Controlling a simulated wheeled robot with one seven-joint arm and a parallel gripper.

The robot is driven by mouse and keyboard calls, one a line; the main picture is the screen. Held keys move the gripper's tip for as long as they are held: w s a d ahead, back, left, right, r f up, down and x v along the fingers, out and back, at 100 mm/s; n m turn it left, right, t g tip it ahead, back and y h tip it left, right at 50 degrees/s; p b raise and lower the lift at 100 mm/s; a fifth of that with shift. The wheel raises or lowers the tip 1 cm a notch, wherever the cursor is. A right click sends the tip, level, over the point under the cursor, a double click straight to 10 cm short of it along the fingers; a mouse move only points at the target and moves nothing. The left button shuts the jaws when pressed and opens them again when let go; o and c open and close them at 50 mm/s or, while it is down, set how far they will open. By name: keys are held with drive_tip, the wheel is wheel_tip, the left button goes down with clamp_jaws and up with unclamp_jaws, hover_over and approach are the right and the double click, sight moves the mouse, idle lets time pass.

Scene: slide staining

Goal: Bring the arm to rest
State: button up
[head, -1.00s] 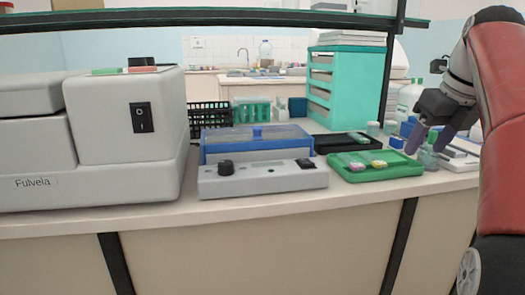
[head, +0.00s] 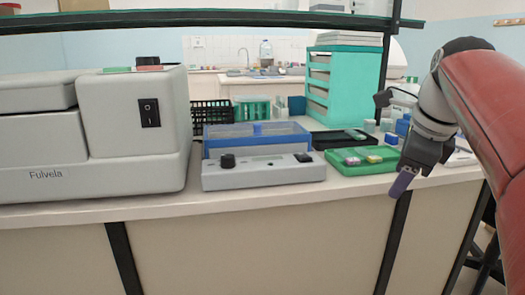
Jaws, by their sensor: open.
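My arm comes in from the right edge. My gripper (head: 402,186) hangs in front of the bench's front edge, pointing down, with one purple finger showing clearly and the other mostly hidden behind it. It is open, with nothing seen in it. It is apart from the green tray (head: 336,170), which lies on the bench just to its left and holds a few small coloured pieces.
A grey instrument with a blue-edged bath (head: 262,172) stands mid-bench, left of the green tray. A large grey machine (head: 130,115) fills the left. A black tray (head: 328,141) and a teal drawer unit (head: 345,85) stand behind. The space before the bench is free.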

drive_tip(key=s+a+f+n, duration=0.5)
drive_tip(key=s+f+n, duration=0.3)
drive_tip(key=f+n, duration=0.3)
drive_tip(key=s+a+f+n+t, duration=0.1)
drive_tip(key=s+a+f+n, duration=0.3)
drive_tip(key=s+f+n, duration=0.4)
wheel_tip(320, 180, down, 3)
drive_tip(key=n, duration=0.5)
drive_tip(key=shift+a+f+h, duration=0.15)
drive_tip(key=shift+a+h, duration=0.15)
drive_tip(key=shift+a, duration=0.05)
